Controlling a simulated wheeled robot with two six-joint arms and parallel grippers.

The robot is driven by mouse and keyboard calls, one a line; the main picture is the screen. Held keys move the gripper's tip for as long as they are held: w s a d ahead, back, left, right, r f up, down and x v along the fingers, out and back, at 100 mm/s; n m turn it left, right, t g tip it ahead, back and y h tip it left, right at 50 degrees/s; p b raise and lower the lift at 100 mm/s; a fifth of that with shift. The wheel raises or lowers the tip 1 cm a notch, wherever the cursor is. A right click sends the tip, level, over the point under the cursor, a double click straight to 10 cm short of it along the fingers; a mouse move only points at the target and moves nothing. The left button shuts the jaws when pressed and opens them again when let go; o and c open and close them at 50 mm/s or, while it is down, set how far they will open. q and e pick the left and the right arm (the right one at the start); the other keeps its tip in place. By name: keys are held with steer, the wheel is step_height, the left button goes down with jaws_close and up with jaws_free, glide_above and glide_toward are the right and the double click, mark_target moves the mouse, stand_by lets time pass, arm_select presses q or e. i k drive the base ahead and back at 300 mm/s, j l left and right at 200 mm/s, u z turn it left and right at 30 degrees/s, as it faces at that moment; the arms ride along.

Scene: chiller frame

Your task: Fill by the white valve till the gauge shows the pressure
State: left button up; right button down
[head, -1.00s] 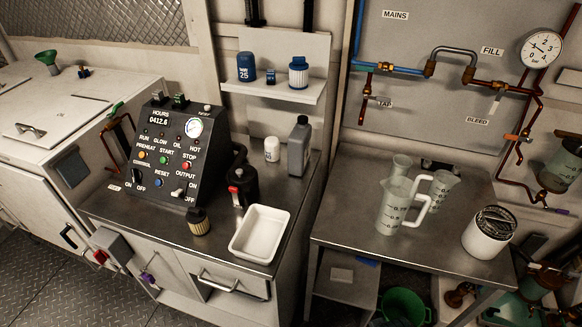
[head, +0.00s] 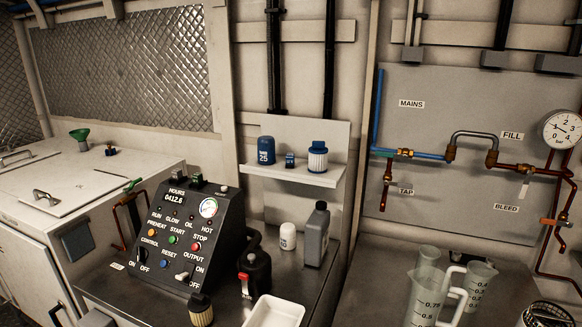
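The pressure gauge (head: 562,129) is a round white dial marked in bar, at the right edge of the head view above the copper pipes. Its needle is too small to read surely. The FILL label (head: 512,135) is on the grey panel left of the gauge. A white lever (head: 525,188) hangs below the copper pipe, beside the BLEED label (head: 506,209). A brass valve (head: 405,153) sits on the pipe under the MAINS label (head: 411,104). Neither of my grippers shows.
Clear measuring jugs (head: 430,290) stand on the right bench. The control box (head: 188,240), a grey bottle (head: 315,235) and a white tray (head: 274,312) are on the left bench. An orange-handled valve (head: 549,222) is on the right pipe.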

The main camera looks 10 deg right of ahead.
mark_target(525, 187)
steer(key=z, duration=1.7)
steer(key=i+l+u, duration=0.1)
steer(key=i, duration=0.4)
steer(key=i+l, duration=0.15)
steer(key=i, duration=0.3)
steer(key=u, duration=0.05)
